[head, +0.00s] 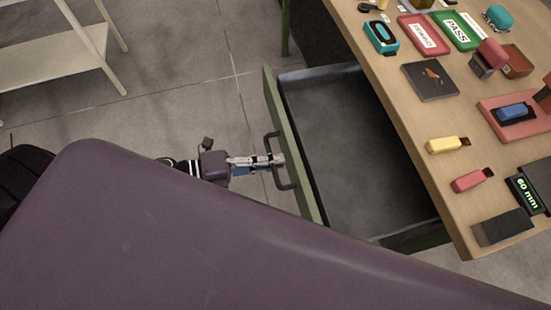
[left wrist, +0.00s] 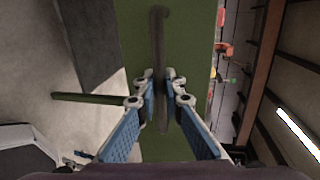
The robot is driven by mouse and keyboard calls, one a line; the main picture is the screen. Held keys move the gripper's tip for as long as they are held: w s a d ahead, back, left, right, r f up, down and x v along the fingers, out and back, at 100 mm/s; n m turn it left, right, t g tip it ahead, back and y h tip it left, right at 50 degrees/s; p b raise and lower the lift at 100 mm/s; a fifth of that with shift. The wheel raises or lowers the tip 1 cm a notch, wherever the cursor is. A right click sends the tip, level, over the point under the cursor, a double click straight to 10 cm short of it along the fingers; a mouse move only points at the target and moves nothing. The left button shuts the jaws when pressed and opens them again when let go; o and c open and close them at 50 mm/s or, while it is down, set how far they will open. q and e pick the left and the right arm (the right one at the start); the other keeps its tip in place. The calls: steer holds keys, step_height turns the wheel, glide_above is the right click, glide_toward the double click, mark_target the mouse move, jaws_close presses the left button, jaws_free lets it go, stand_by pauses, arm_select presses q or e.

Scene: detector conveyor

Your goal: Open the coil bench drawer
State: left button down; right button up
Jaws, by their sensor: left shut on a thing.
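The coil bench drawer (head: 345,140) is pulled well out from under the wooden bench top, and its grey inside shows empty. Its green front (head: 292,150) faces my side and carries a dark bar handle (head: 274,152). My left gripper (head: 277,160) is shut on the handle, reaching it from the left. In the left wrist view the handle (left wrist: 160,45) runs upright between my two blue-padded fingers (left wrist: 163,92), against the green drawer front (left wrist: 190,45). My right gripper is in neither view.
The bench top (head: 405,110) holds a green PASS tray (head: 456,31), a red tray (head: 424,36), a dark square plate (head: 430,80), yellow (head: 447,144) and red blocks (head: 470,180) and a 60 mm display (head: 527,194). A pale shelf (head: 50,55) stands upper left. Floor between is clear.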

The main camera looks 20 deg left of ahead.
arm_select(q)
steer(key=c, duration=2)
jaws_free()
steer(key=v, duration=1.2)
